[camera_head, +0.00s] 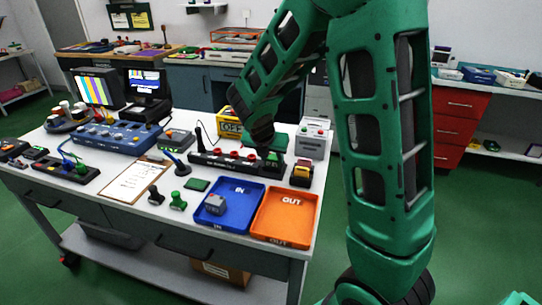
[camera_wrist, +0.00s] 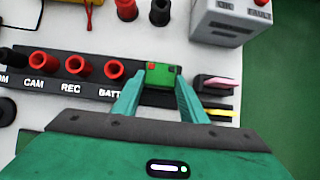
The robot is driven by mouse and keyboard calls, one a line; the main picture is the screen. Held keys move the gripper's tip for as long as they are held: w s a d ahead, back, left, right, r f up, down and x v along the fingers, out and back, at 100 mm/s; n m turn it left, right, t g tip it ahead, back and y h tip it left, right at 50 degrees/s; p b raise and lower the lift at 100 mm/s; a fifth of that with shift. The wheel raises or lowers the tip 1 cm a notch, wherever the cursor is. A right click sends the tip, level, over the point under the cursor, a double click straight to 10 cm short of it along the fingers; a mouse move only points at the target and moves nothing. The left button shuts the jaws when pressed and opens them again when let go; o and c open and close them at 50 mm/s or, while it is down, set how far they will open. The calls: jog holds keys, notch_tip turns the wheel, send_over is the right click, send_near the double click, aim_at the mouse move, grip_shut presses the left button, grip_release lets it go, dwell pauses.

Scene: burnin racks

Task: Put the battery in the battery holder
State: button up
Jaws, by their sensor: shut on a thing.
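My gripper (camera_wrist: 161,80) is shut on a green battery (camera_wrist: 165,76) with dark and reddish marks on its top face. The fingers hold it from its left and right sides in the wrist view. The battery is over or at the right part of the black strip (camera_wrist: 58,86), by the partly covered label starting "BATT". I cannot tell whether it is seated in the holder there or just above it. In the head view my gripper (camera_head: 268,146) is at the right end of the same strip (camera_head: 222,164), with green (camera_head: 274,158) showing below it.
Red round sockets (camera_wrist: 115,69) stand on the strip, left of the battery. A grey box (camera_head: 314,141) with buttons is behind it to the right. A yellow-and-black block (camera_head: 301,174) stands right. A blue IN tray (camera_head: 240,215) and orange OUT tray (camera_head: 286,217) lie in front.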

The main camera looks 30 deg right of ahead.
jog(key=shift+f, duration=0.35)
dwell(0.3)
jog(key=o, duration=1.4)
jog(key=shift+c, duration=0.2)
jog(key=v, duration=1.1)
jog(key=s+d+m+g+y, duration=0.15)
jog(key=s+d+m, duration=0.25)
jog(key=s+m, duration=0.45)
jog(key=s+d+m+g, duration=0.2)
jog(key=s+d+m, duration=0.3)
jog(key=s+m, duration=0.3)
jog(key=s+a+m+g+y, duration=0.1)
jog(key=s+m+y, duration=0.2)
jog(key=s+m, duration=1.1)
jog(key=m, duration=0.3)
jog(key=shift+f, duration=0.15)
